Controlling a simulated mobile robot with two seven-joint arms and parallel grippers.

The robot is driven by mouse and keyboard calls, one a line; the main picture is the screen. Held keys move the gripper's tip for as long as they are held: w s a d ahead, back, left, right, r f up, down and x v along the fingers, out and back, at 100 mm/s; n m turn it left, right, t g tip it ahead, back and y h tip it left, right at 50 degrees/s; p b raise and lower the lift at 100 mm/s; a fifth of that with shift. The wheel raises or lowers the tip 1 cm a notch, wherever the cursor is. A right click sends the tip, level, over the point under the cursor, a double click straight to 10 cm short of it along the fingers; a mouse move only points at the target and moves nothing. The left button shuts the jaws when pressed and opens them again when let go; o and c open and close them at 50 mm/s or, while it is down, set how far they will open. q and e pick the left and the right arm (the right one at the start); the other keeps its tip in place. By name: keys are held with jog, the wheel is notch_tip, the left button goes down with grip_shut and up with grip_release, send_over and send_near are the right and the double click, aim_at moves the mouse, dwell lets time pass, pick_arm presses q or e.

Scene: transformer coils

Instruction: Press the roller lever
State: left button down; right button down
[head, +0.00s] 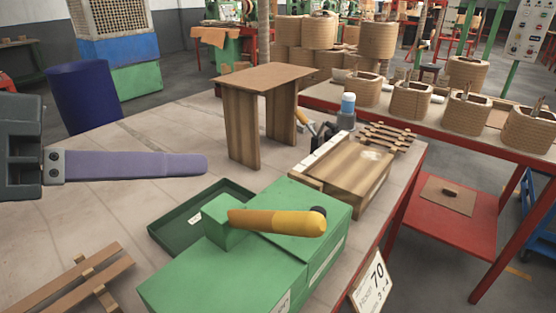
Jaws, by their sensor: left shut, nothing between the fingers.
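The roller lever appears to be the orange handle (275,222) with a dark round end, lying roughly level on top of a green box (215,280) at the front centre of the table. My left gripper (196,165) reaches in from the left with its pale purple fingers shut and empty. In the picture its tip is up and left of the lever, apart from it, with the table and a green tray between. My right gripper is not in view.
A shallow green tray (166,236) adjoins the box. A wooden stand (240,125) rises behind it. A wooden block (350,178) and slats (385,136) lie to the right, and more slats (75,278) at front left. The tabletop (110,215) under my gripper is clear.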

pick_arm(q)
send_over(266, 217)
notch_tip(266, 217, down, 4)
jog(key=shift+r, duration=0.25)
jog(key=f, duration=0.1)
jog(key=s+f, duration=0.2)
jog(key=shift+d+f, duration=0.25)
jog(key=shift+d, duration=0.1)
